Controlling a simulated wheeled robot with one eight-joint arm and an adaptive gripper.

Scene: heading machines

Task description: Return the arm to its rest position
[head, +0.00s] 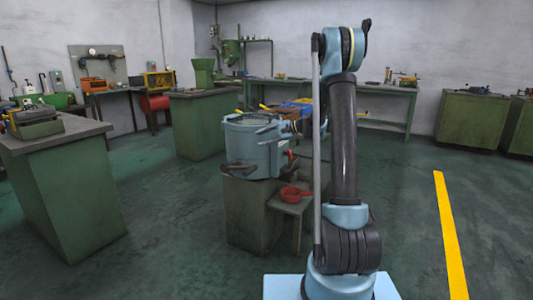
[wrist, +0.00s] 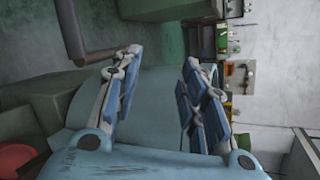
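My arm (head: 343,150) stands upright in the head view, a black link between pale blue joints, with a bend at the top. My gripper is not clearly seen there. In the wrist view my gripper (wrist: 163,88) has its two blue and grey fingers spread wide apart. Nothing is gripped between them. A pale blue rounded surface shows behind the fingers; I cannot tell how far it is from them.
A blue round machine (head: 255,150) on a green stand (head: 250,212) is left of my arm, near it in the picture. A red pan (head: 291,194) sits on a low stool beside it. A green workbench (head: 65,185) stands left. Floor on the right, around a yellow line (head: 450,235), is clear.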

